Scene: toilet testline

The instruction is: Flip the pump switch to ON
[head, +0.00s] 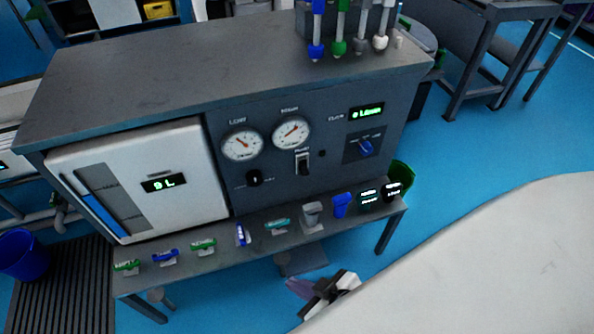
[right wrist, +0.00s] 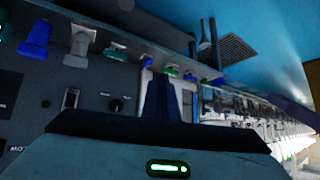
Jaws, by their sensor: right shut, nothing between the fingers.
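The pump switch (head: 303,162) is a small white-and-black rocker on the dark front panel (head: 330,155), below the two round gauges. It also shows in the right wrist view (right wrist: 71,98), at the left. I cannot tell from its tilt whether it is on or off. My right gripper (head: 328,290) is shut and empty. In the head view it is low in front of the bench, below and apart from the switch. In the right wrist view its dark fingers (right wrist: 163,92) point toward the row of valves. My left gripper is not in view.
A black knob (head: 255,178) sits left of the switch, and a blue knob (head: 366,147) to its right. Several coloured valves line the ledge (head: 215,262) below the panel, jutting forward. A white door (head: 150,180) is at left. Blue floor is free at right.

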